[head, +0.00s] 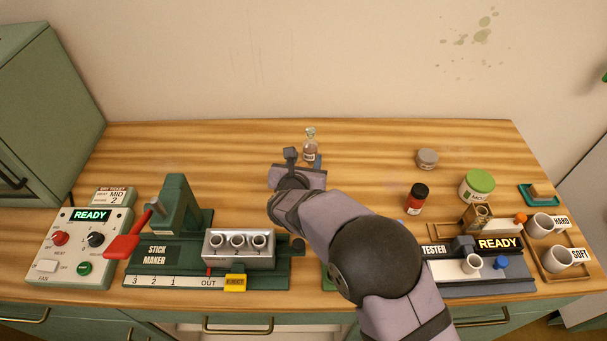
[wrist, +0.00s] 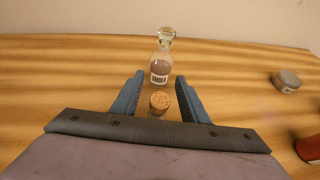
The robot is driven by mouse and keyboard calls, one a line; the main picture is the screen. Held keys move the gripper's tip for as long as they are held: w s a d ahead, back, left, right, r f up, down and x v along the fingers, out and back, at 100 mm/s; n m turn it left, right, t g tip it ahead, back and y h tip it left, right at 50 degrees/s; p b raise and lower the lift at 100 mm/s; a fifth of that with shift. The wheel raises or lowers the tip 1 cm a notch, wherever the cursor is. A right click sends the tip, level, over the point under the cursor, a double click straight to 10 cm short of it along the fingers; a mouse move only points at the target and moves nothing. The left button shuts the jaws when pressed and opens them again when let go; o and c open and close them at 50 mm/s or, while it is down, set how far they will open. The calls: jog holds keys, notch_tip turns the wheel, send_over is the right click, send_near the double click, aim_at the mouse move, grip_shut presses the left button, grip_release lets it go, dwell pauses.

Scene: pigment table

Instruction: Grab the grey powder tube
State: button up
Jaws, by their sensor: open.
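My gripper (head: 304,159) is open above the back middle of the table, and its two fingers also show in the wrist view (wrist: 157,92). A round cork top (wrist: 159,102) sits between the fingers in the wrist view, with no visible contact. Its body is mostly hidden below it, so I cannot tell whether this is the grey powder tube. Just beyond the fingertips stands a clear glass bottle (wrist: 161,62) labelled UMBER with brownish contents. It also shows behind my gripper in the head view (head: 310,147). I see no plainly grey powder tube.
A grey round jar (head: 427,159), a red jar with a dark lid (head: 416,199) and a green-lidded jar (head: 477,186) stand to the right. The stick maker (head: 160,252) is at front left and the tester (head: 470,287) at front right. The back left table is clear.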

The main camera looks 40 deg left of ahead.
grip_shut()
jog(key=shift+r, duration=0.15)
notch_tip(320, 180, up, 10)
jog(key=shift+b, duration=0.35)
